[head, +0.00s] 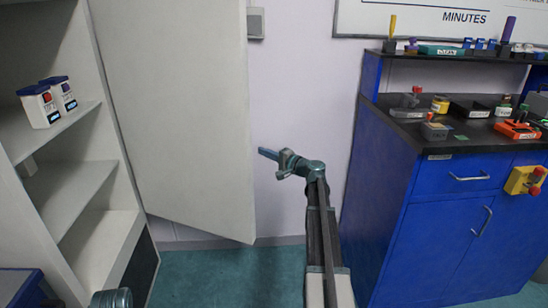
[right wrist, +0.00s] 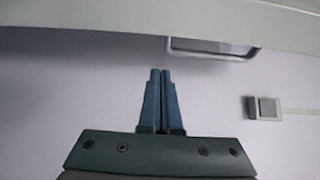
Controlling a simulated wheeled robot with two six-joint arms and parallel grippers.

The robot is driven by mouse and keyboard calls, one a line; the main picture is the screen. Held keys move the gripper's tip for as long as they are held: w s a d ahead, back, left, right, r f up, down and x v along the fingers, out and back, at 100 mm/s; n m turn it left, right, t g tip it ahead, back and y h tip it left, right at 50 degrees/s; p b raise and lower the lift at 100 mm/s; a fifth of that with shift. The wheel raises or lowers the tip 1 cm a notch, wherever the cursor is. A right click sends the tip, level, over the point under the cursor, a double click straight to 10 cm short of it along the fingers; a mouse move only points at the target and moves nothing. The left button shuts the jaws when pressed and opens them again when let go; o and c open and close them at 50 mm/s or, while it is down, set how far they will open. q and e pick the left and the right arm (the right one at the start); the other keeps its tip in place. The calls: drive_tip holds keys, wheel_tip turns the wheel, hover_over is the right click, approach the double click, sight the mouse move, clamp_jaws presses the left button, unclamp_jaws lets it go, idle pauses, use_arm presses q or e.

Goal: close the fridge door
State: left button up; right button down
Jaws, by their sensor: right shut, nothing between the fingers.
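The fridge (head: 70,215) stands at the left of the head view, with its white shelves showing. Its white door (head: 180,110) stands wide open, its inner face towards me. In the right wrist view the door (right wrist: 100,20) crosses the top as a pale band, with its grey bar handle (right wrist: 212,53) on the outer side. My right gripper (head: 262,152) is shut and empty, just right of the door's free edge. In the right wrist view its closed fingers (right wrist: 161,72) point towards the door, apart from the handle. My left gripper is out of view.
Two small white boxes with blue lids (head: 48,102) stand on a fridge shelf. A blue cabinet (head: 430,200) with a dark, cluttered top is at the right. A grey wall box (right wrist: 262,108) is on the wall behind. Green floor (head: 240,275) is clear below the door.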

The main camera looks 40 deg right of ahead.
drive_tip(key=shift+a, duration=2)
